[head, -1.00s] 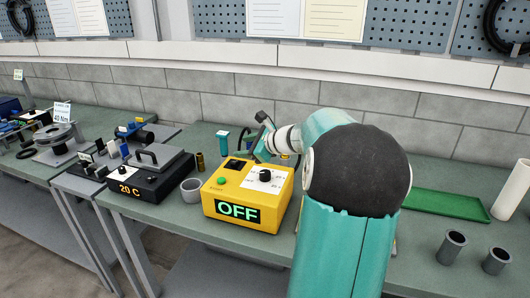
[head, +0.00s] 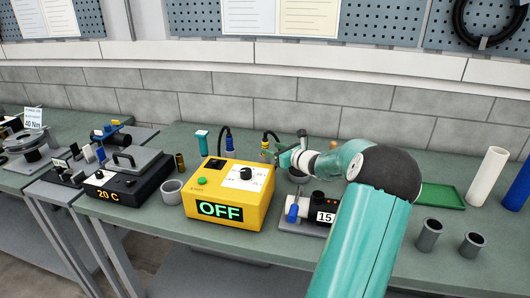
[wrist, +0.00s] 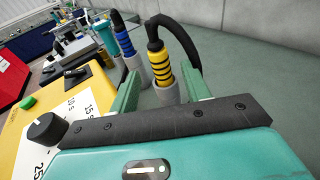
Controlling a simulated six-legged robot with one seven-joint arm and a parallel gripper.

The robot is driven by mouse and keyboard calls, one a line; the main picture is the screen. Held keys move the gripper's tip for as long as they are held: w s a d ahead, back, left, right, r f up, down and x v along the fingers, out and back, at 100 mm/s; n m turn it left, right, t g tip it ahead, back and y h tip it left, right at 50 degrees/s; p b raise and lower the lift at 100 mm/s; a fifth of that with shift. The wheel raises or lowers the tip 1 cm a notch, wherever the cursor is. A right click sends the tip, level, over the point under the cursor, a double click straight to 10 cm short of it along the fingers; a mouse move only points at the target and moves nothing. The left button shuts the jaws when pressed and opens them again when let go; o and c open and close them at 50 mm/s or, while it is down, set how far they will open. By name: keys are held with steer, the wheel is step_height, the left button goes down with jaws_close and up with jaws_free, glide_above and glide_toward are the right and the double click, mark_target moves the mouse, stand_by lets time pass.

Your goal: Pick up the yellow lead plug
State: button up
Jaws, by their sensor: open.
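The yellow lead plug (wrist: 160,67) has black bands and a black cable looping from its top. It stands upright in a light grey holder (wrist: 167,93) in the wrist view. In the head view the yellow plug (head: 264,144) is behind the yellow box, just left of my gripper (head: 287,157). In the wrist view my gripper (wrist: 160,95) is open, its two green fingers to either side of the plug's holder in the picture. The plug stands farther off, and I cannot tell whether it is between the fingertips. Nothing is held.
A blue lead plug (head: 230,145) with its own black cable stands left of the yellow one. The yellow box (head: 230,193) reading OFF is in front. A device marked 15 (head: 310,213) sits right of the box. A green tray (head: 440,196) lies farther right.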

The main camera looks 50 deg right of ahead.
mark_target(267, 147)
steer(key=shift+x, duration=2.65)
jaws_close()
steer(key=shift+r, duration=0.15)
